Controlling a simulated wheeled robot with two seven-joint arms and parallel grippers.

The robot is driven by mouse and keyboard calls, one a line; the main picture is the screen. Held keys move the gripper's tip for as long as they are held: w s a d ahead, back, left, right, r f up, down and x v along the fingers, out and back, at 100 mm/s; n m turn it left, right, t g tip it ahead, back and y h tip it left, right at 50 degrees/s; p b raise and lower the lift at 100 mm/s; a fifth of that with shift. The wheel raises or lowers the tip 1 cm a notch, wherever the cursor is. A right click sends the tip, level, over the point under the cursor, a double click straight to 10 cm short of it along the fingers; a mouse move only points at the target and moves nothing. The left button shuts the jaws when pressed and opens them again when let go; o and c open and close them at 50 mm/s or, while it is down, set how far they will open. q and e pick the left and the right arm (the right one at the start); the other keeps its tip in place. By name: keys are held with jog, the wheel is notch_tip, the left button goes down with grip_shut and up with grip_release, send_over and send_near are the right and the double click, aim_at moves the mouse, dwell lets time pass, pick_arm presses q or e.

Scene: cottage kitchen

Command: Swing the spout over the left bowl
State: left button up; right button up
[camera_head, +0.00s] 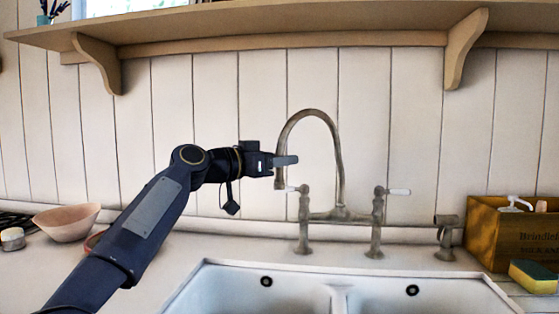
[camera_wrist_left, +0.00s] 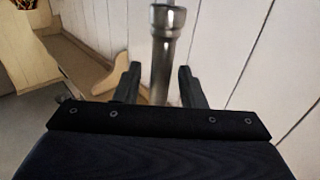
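The bridge tap's tall arched spout (camera_head: 311,112) is dull metal. Its outlet end hangs on the left side of the arch, in the picture above the back edge of the left bowl (camera_head: 245,291). I cannot tell whether it is over the bowl. My left gripper (camera_head: 287,161) is level at the spout's hanging end. In the left wrist view the spout (camera_wrist_left: 165,50) runs between the two fingers of the left gripper (camera_wrist_left: 160,85), with a gap on each side. The gripper is open around the spout. The right gripper is not in view.
Lever handles (camera_head: 298,189) stand on both sides of the spout base. The right bowl (camera_head: 420,297) is at front right. A wooden crate (camera_head: 482,234) and a sponge (camera_head: 533,277) are on the right. A pink bowl (camera_head: 66,222) sits left. A shelf (camera_head: 300,22) runs above.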

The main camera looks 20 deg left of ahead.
pick_arm(q)
jog(key=b+v, duration=0.2)
jog(key=v, duration=0.5)
jog(key=shift+s+a, duration=0.2)
jog(key=shift+s, duration=0.15)
